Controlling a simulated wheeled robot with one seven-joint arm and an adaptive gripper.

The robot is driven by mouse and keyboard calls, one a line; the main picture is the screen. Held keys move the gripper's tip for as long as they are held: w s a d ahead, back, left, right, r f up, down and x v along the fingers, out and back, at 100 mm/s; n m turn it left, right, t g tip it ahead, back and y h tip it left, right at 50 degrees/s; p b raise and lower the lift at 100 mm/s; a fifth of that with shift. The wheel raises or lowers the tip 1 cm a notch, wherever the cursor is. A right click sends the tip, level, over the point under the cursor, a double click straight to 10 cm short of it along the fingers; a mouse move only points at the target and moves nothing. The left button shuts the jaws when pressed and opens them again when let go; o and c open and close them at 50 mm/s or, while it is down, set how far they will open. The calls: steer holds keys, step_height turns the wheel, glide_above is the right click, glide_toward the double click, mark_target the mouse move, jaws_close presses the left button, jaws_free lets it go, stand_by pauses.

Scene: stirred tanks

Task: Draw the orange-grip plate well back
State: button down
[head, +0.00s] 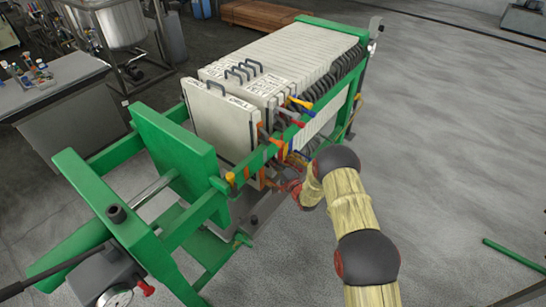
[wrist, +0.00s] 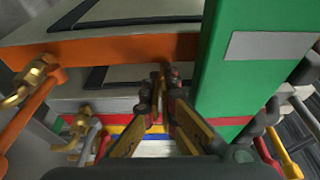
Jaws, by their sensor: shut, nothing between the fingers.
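The orange-grip plate (head: 222,122) is a pale upright plate at the front of the plate stack, facing the green end block (head: 172,150). In the wrist view its orange edge (wrist: 110,48) runs across the top, and an orange grip (wrist: 28,112) hangs at the left. My gripper (wrist: 163,82) is shut and empty. Its fingertips are close to the orange edge, beside the green rail (wrist: 242,75); I cannot tell whether they touch. In the head view my gripper is low at the right side of the press, mostly hidden by my arm and the frame.
The other pale plates (head: 285,60) stand packed behind, some with red, yellow and blue grips. A green side rail (head: 285,135) runs along the press. A gap lies between the orange-grip plate and the end block.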

steer(key=s+a+p, duration=0.1)
steer(key=s+a, duration=0.8)
steer(key=s, duration=0.2)
steer(key=shift+s+a, duration=0.15)
steer(key=shift+s, duration=0.2)
